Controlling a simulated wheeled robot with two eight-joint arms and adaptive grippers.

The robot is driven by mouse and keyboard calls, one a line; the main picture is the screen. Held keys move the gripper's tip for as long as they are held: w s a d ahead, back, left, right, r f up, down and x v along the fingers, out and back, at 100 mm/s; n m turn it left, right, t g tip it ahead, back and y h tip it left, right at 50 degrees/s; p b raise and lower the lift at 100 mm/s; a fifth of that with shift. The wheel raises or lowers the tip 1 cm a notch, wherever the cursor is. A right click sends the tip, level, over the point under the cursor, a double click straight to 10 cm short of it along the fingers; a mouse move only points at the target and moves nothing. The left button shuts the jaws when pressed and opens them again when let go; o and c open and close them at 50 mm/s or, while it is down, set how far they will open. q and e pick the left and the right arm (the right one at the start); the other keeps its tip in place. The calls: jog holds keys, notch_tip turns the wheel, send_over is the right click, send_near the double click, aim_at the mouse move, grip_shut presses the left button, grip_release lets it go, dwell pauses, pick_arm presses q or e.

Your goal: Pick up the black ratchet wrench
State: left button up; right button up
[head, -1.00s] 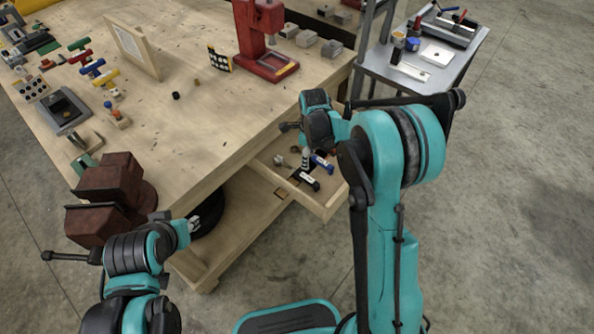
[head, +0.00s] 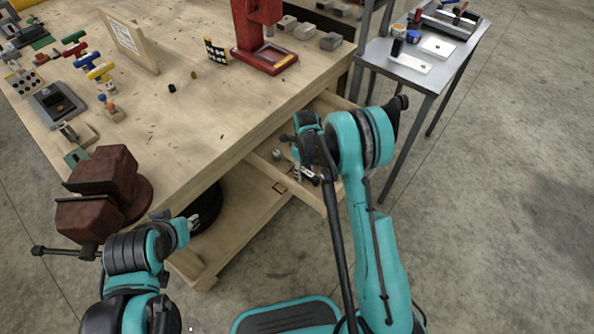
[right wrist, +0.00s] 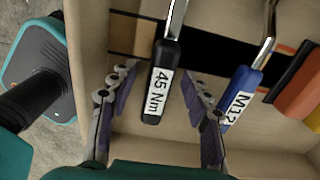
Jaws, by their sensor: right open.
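The black-handled wrench (right wrist: 165,52) has a metal shaft and a white "45 Nm" label. It lies in the open wooden drawer (head: 316,199) under the workbench. My right gripper (right wrist: 160,84) is open above the drawer, with one finger on each side of the black handle in the right wrist view, apart from it. In the head view my right gripper (head: 304,174) mostly hides the drawer's contents. My left gripper (head: 194,224) is near the bench's front edge by the red vise; its jaws are too small to read.
A blue-handled tool (right wrist: 238,92) lies right of the black one, close to my right finger. An orange-and-black tool (right wrist: 296,85) lies farther right. Drawer walls (right wrist: 92,70) surround them. The red vise (head: 105,190) stands on the workbench (head: 190,120). A metal cart (head: 425,75) is behind right.

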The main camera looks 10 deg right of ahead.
grip_shut()
jog(key=shift+r, duration=0.1)
